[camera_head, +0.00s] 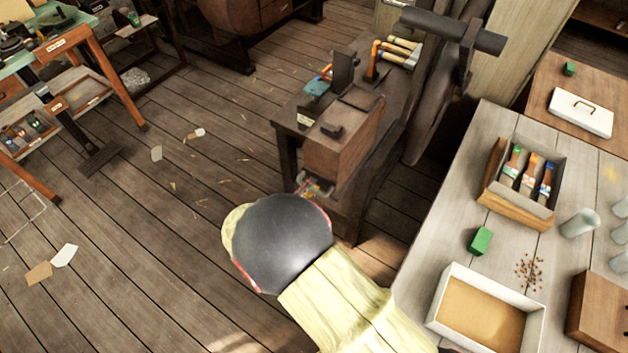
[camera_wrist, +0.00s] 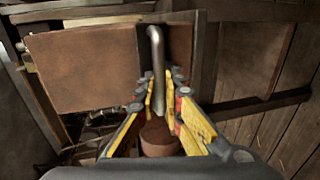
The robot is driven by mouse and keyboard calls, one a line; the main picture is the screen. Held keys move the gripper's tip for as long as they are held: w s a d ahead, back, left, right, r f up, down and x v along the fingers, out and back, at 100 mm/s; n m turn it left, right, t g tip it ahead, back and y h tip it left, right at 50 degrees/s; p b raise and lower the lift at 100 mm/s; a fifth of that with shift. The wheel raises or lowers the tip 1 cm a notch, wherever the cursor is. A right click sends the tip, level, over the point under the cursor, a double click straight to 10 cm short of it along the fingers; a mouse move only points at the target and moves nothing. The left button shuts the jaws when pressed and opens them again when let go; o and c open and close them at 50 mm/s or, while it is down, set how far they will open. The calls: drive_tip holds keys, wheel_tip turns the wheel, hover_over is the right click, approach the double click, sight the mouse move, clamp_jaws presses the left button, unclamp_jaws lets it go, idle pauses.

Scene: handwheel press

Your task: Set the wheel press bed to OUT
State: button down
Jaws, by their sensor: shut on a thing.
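The press (camera_head: 345,135) is a dark stand with a brown wooden body at the middle of the head view. In the wrist view a brown wooden panel (camera_wrist: 85,68) fills the upper left, and a grey bent metal rod (camera_wrist: 156,50) runs down it to a brown round knob (camera_wrist: 160,138). My gripper (camera_wrist: 160,92) has its yellow fingers on both sides of the rod and knob, shut on this handle. In the head view my gripper (camera_head: 314,188) is mostly hidden behind my wrist, low at the press's front. I cannot read any bed marking.
A pale worktable (camera_head: 455,165) on the right bears a brush box (camera_head: 522,180), a green block (camera_head: 481,240) and a sand tray (camera_head: 487,308). Tools lie on the bench top behind the press body. The plank floor on the left is mostly open, with scattered scraps.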

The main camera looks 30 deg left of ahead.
drive_tip(key=shift+s+f, duration=0.2)
idle(0.3)
drive_tip(key=c, duration=2.2)
unclamp_jaws()
drive_tip(key=shift+s+r, duration=0.1)
drive_tip(key=shift+s, duration=0.1)
drive_tip(key=shift+o, duration=1.2)
drive_tip(key=shift+w, duration=0.1)
drive_tip(key=v, duration=0.7)
drive_tip(key=shift+s, duration=0.25)
drive_tip(key=shift+a+r, duration=0.1)
drive_tip(key=shift+a, duration=0.05)
